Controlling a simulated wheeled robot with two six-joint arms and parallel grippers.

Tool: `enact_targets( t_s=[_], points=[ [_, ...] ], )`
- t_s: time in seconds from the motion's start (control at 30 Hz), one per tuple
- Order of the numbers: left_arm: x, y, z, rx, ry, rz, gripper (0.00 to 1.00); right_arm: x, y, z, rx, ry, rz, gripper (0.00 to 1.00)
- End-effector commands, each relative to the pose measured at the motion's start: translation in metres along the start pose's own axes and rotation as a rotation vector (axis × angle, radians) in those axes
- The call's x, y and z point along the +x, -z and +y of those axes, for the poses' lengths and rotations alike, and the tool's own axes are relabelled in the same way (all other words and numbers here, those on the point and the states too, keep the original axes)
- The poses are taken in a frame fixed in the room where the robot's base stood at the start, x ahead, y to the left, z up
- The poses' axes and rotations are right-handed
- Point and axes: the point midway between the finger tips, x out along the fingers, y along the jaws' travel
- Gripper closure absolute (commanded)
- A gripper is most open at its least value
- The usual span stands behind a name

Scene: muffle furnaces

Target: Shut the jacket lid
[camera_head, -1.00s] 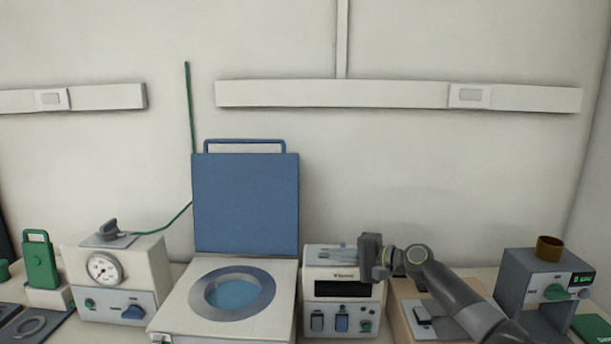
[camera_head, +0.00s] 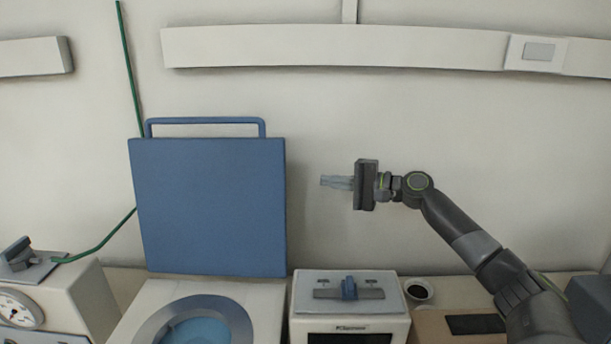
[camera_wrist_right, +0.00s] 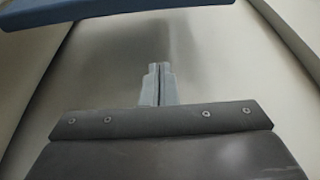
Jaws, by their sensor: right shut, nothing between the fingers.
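The blue jacket lid (camera_head: 208,205) stands open and upright behind its white housing, with a blue bar handle (camera_head: 205,121) along its top edge. The housing's round grey ring opening (camera_head: 235,315) with a blue inside lies uncovered in front of it. My right gripper (camera_head: 324,181) is shut and empty, to the right of the lid at the height of its upper half, pointing left and apart from it. In the right wrist view its closed fingers (camera_wrist_right: 159,82) point at bare surface, and a blue edge (camera_wrist_right: 120,10), likely the lid, crosses the top. My left gripper is not in view.
A white instrument (camera_head: 349,293) with a blue knob stands right of the housing, below my right gripper. A small dark-mouthed cup (camera_head: 418,290) is beside it. A gauge box (camera_head: 60,295) with a green tube stands left. The wall behind is clear around the gripper.

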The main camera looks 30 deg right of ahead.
Motion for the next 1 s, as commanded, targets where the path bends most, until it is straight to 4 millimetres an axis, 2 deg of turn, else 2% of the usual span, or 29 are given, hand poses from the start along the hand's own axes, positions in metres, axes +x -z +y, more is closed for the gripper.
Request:
enact_targets(
  t_s=[0.27,0.67,0.77,1.0],
  points=[
    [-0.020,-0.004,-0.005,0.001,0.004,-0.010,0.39,0.032,-0.001,-0.005,0.003,0.005,-0.002,1.00],
    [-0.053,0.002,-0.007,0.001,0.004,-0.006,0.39,0.102,-0.002,-0.005,0.004,0.002,-0.003,1.00],
    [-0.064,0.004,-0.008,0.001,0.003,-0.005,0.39,0.093,-0.014,-0.004,0.000,-0.004,0.000,1.00],
    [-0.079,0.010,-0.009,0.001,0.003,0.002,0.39,0.087,-0.033,-0.002,0.000,-0.001,0.000,1.00]
  ],
)
